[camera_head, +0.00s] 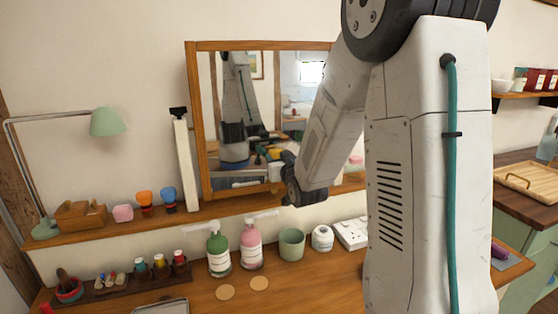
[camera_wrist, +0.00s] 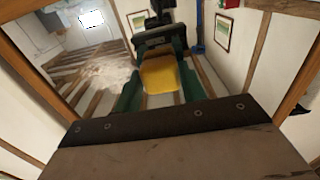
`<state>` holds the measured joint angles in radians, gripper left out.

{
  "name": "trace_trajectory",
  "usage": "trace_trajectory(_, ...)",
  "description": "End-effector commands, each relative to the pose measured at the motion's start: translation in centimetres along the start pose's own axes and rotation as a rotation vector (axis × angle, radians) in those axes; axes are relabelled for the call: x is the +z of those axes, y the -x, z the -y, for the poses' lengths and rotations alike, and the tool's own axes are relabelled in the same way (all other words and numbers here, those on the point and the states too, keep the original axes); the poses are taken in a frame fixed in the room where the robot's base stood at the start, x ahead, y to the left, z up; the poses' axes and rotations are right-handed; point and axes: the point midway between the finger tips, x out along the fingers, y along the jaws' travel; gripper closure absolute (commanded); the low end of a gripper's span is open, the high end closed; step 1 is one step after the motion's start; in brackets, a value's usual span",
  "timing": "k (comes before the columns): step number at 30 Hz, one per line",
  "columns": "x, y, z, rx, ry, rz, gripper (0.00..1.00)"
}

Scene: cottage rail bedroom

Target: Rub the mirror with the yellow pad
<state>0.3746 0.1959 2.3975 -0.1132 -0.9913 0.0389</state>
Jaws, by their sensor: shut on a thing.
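The mirror (camera_head: 265,108) leans in a wooden frame on the shelf against the wall, partly hidden by my arm. In the wrist view the mirror (camera_wrist: 95,60) fills much of the background and reflects the room and a dark part of my arm. My gripper (camera_wrist: 160,74) has green fingers and is shut on the yellow pad (camera_wrist: 160,76). In the head view my gripper (camera_head: 272,156) is small, in front of the lower middle of the glass. I cannot tell whether the pad touches the glass.
A green lamp (camera_head: 107,122) is further left. Below are a green pump bottle (camera_head: 218,254), a pink pump bottle (camera_head: 251,248) and a green cup (camera_head: 291,244).

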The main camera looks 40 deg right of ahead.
Motion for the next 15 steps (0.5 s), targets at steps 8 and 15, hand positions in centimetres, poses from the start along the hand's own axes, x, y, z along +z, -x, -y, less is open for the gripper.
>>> trace_trajectory(8, 0.0, 0.1, -2.2, 0.003, 0.000, 0.000, 0.78)
trace_trajectory(15, 0.1, 0.2, -3.7, 0.001, 0.000, 0.000, 0.78)
